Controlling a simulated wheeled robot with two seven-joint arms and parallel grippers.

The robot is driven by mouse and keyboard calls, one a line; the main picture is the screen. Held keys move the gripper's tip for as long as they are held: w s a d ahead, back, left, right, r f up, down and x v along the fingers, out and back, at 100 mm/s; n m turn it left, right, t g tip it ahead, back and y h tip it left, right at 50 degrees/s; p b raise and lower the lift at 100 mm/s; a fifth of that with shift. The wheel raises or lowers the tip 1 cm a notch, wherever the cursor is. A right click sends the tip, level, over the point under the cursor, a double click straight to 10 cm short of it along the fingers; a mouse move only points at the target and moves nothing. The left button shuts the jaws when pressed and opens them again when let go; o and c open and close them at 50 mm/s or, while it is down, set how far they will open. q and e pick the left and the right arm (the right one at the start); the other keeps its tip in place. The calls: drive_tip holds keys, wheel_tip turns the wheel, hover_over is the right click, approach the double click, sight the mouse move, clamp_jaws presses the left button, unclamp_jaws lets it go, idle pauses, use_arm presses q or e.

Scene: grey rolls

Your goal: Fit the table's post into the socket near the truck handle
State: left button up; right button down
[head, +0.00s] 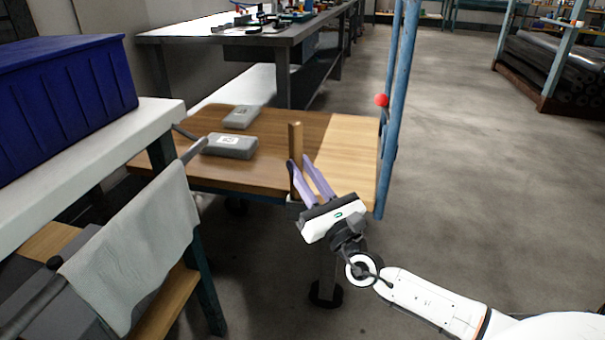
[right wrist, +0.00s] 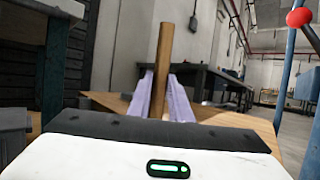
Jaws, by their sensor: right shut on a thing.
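The wooden post (head: 296,141) is upright over the front part of the truck's wooden deck (head: 347,142). My right gripper (head: 305,168) is shut on the post; in the right wrist view the post (right wrist: 163,62) rises between the purple fingers. Its lower end is hidden by a finger, so I cannot tell whether it touches the deck. The truck's blue handle (head: 395,105) stands at the deck's right edge, to the right of the post. I cannot make out the socket. My left gripper is not in view.
Two grey boxes (head: 230,146) lie on the deck left of the post. A white table with a blue crate (head: 65,105) and a hanging grey cloth (head: 135,245) stands at the left. A red ball (head: 381,100) sits by the handle. Open floor lies to the right.

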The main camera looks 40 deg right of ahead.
drive_tip(key=c, duration=1.6)
unclamp_jaws()
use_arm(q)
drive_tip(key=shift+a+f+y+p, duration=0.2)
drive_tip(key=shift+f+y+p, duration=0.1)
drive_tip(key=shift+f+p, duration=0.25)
use_arm(e)
drive_tip(key=v, duration=1.2)
drive_tip(key=shift+r, duration=0.15)
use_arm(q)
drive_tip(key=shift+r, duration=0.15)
